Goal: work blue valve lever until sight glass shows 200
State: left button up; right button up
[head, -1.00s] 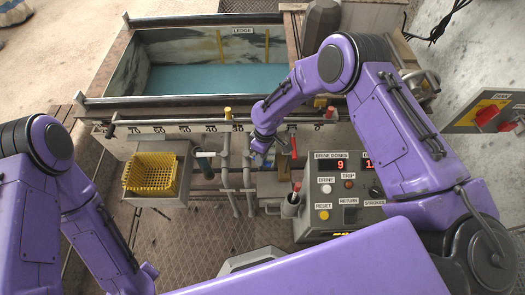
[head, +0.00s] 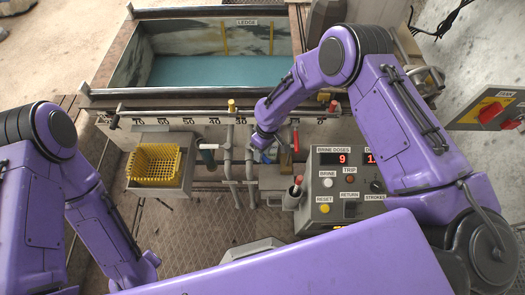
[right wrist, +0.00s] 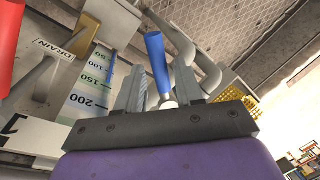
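The blue valve lever (right wrist: 157,62) shows in the right wrist view, its handle pointing up in the picture from a pale round end. My right gripper (right wrist: 158,85) is open, with one grey finger on each side of the lever's lower part. I cannot tell whether either finger touches it. The sight glass scale (right wrist: 88,82), marked 50 to 200, is left of the fingers; its liquid level is not clear. In the head view my right gripper (head: 262,142) is over the pipes at the tank's front and mostly covers the lever. My left gripper is out of view.
A red lever (right wrist: 9,40) and a DRAIN plate (right wrist: 55,45) are left of the fingers. Grey pipes (right wrist: 183,70) stand close behind the lever. The control box (head: 325,212), its brine doses display reading 9, and a yellow basket (head: 154,164) flank the pipes.

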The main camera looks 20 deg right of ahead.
notch_tip(320, 180, up, 10)
jog(key=w+d, duration=0.1)
jog(key=shift+d+r, duration=0.2)
jog(key=shift+d, duration=0.15)
dwell(0.3)
